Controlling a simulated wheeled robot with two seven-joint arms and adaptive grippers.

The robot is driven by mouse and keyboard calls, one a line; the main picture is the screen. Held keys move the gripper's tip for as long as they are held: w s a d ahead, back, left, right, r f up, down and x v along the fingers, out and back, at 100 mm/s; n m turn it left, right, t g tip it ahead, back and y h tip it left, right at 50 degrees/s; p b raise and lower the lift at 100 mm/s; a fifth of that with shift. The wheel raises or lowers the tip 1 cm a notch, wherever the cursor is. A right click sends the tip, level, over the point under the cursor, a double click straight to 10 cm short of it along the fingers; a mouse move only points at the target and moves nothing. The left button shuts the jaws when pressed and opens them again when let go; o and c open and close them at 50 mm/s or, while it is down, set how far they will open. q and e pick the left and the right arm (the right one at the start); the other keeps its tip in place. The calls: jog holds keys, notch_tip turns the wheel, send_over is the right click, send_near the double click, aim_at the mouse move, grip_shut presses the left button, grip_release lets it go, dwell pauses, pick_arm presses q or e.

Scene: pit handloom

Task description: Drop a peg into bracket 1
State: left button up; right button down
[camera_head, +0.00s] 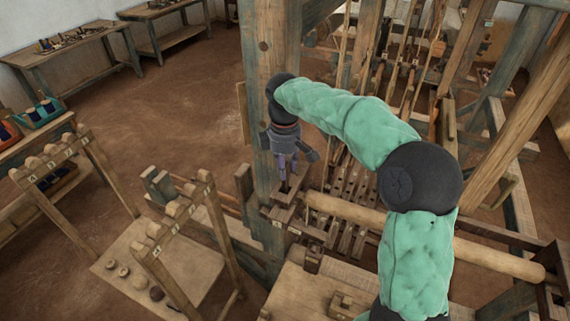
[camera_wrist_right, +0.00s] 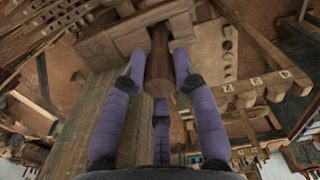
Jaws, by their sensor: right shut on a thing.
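My right gripper (camera_head: 285,172) has purple fingers and hangs beside the blue-green loom post. In the right wrist view its fingers (camera_wrist_right: 160,65) are shut around a dark brown wooden peg (camera_wrist_right: 160,74). The peg's far end meets a pale wooden bracket (camera_wrist_right: 118,42) fixed by the post; I cannot tell whether it is in the hole or only over it. In the head view the bracket (camera_head: 287,212) lies just below the fingertips, with small labels too small to read surely. My left gripper is not in view.
A thick pale roller (camera_head: 345,212) runs right from the bracket area. The loom post (camera_head: 270,100) stands close to the gripper. A labelled peg rack (camera_head: 155,262) and a board with small round pieces (camera_head: 125,268) stand at lower left. Brown floor (camera_head: 170,120) lies open behind.

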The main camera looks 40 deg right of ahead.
jog(key=shift+f+b, duration=1.65)
jog(key=shift+f, duration=1.25)
jog(key=c, duration=0.9)
grip_release()
notch_tip(320, 180, up, 12)
